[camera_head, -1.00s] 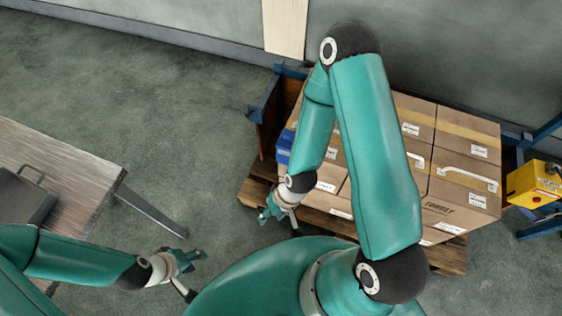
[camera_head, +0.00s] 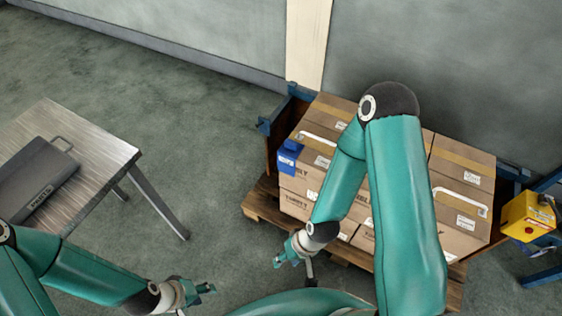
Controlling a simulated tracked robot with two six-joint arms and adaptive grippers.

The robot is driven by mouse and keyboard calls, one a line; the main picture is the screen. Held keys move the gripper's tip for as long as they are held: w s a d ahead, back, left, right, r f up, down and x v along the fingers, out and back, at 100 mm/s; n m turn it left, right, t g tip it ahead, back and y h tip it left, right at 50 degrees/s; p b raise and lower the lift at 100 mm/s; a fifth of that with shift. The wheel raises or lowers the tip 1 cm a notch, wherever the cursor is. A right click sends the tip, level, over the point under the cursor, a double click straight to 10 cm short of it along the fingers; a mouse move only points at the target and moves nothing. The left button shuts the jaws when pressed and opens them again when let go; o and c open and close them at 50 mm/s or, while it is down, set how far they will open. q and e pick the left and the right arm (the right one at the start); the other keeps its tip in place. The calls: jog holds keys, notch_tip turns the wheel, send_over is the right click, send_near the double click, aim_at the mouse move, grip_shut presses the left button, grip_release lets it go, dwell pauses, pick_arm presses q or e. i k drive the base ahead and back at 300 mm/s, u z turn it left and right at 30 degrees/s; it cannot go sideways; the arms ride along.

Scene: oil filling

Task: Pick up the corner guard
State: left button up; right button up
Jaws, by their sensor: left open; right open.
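A blue corner guard (camera_head: 288,156) sits at the upper left corner of the stacked cartons (camera_head: 455,205), with a white label on its side. My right gripper (camera_head: 293,272) is open and empty, in front of the pallet's left part, lower in the picture than the guard and apart from it. My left gripper (camera_head: 197,298) is open and empty at the bottom edge, between the table and the pallet. Part of its lower side is cut off by the frame. My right arm hides the middle of the carton stack.
The cartons stand on a wooden pallet (camera_head: 262,205) between blue-framed posts near the wall. A metal table (camera_head: 108,152) with a dark case (camera_head: 35,178) is at left. A yellow box (camera_head: 527,216) with a red button is at right. Floor between table and pallet is clear.

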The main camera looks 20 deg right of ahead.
aim_at(288, 153)
jog(key=z, duration=0.15)
jog(key=i, duration=0.9)
jog(key=u, duration=0.1)
